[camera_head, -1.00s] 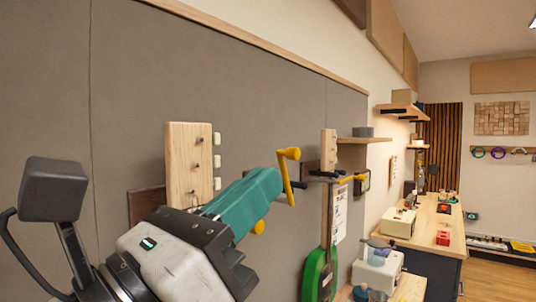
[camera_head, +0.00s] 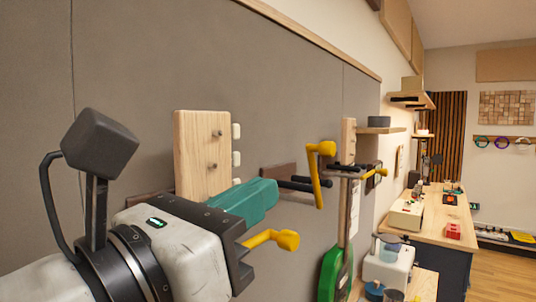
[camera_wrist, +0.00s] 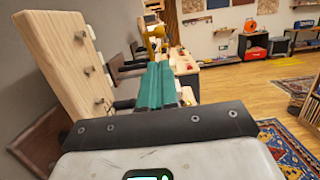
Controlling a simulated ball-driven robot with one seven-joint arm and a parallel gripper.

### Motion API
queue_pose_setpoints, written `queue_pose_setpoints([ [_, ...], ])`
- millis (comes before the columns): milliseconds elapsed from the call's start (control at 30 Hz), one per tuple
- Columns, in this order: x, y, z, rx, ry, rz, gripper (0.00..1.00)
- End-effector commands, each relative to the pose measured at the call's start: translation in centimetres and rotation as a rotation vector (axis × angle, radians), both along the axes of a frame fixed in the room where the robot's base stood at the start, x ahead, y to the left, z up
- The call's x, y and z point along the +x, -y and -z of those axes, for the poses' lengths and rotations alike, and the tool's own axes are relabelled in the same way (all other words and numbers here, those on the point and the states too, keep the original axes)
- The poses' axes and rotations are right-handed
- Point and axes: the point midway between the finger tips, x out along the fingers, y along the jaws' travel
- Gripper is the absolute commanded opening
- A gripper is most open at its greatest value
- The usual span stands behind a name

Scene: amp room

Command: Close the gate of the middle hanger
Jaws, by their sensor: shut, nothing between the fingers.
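The middle hanger (camera_head: 278,180) has a dark wall plate and two black prongs, with nothing visible hanging on it. Its yellow gate (camera_head: 319,175) stands up at the prong end, roughly upright; a yellow part also shows beyond my fingers in the wrist view (camera_wrist: 155,38). My gripper (camera_head: 270,193) has teal fingers, shut and empty. In the head view its tips appear left of and below the gate, with a visible gap. Another yellow gate (camera_head: 272,240) lies sideways beside my gripper, near the closest instrument; its mount is hidden behind my wrist.
A wooden headstock (camera_head: 203,155) with pegs is close on the left. A green guitar (camera_head: 335,272) hangs farther along, with a yellow gate (camera_head: 375,174) lying sideways at its hanger. Benches with small devices (camera_head: 388,262) stand beyond. Floor at the right is open.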

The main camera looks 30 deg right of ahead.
Motion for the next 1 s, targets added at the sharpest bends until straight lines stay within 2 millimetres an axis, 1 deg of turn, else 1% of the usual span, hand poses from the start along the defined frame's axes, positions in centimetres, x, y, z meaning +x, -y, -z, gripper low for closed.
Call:
queue_pose_setpoints([
  [33,0.2,0.8,-0.5,0.0,-0.001,0.005,0.0],
  [400,2.6,7.5,-2.0,0.0,-0.002,0.007,0.0],
  [600,3.6,10.3,-2.5,0.0,-0.001,0.005,0.0],
  [800,4.1,11.6,-2.5,0.0,-0.001,0.002,0.0],
  [1000,4.2,11.8,-2.4,0.0,0.0,0.001,0.0],
])
